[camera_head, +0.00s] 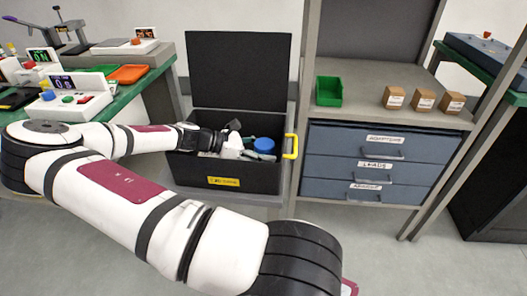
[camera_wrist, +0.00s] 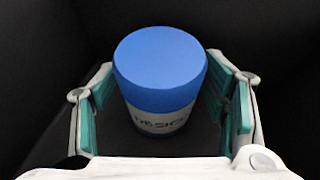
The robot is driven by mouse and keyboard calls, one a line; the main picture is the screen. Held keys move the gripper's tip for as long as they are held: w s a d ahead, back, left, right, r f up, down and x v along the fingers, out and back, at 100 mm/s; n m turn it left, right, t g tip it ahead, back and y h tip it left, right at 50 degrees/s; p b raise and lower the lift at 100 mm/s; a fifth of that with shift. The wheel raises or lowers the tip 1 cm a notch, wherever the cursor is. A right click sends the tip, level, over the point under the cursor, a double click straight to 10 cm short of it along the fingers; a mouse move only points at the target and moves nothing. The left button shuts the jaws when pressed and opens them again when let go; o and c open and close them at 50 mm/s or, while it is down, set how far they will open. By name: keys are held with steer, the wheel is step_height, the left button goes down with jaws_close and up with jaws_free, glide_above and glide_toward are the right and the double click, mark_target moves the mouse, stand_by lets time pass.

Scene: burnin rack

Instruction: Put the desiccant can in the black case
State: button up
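The desiccant can is a white can with a blue lid (camera_head: 264,145); its lid and part of its dark lettering show in the wrist view (camera_wrist: 160,70). It is inside the open black case (camera_head: 232,178), towards the right end, with the lid up. My gripper (camera_head: 246,146) reaches into the case from the left. In the wrist view my gripper (camera_wrist: 160,85) has its teal-padded fingers on either side of the can, with dark gaps beside the can's body. The fingers look spread, not closed on it. The can's base and the case floor are mostly hidden.
The case's raised lid (camera_head: 238,70) stands behind, and a yellow handle (camera_head: 291,146) sticks out at its right. A shelf to the right holds a green bin (camera_head: 329,91) and small brown boxes (camera_head: 423,100) above blue drawers (camera_head: 380,165). A bench with devices (camera_head: 72,98) is at left.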

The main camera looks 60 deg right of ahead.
steer(key=shift+r, duration=0.1)
steer(key=shift+w+a+r, duration=0.15)
steer(key=shift+w, duration=0.05)
steer(key=p+v, duration=0.2)
steer(key=v, duration=0.9)
steer(key=shift+w, duration=0.15)
steer(key=shift+a+r, duration=0.1)
steer(key=shift+a, duration=0.1)
steer(key=shift+p, duration=0.3)
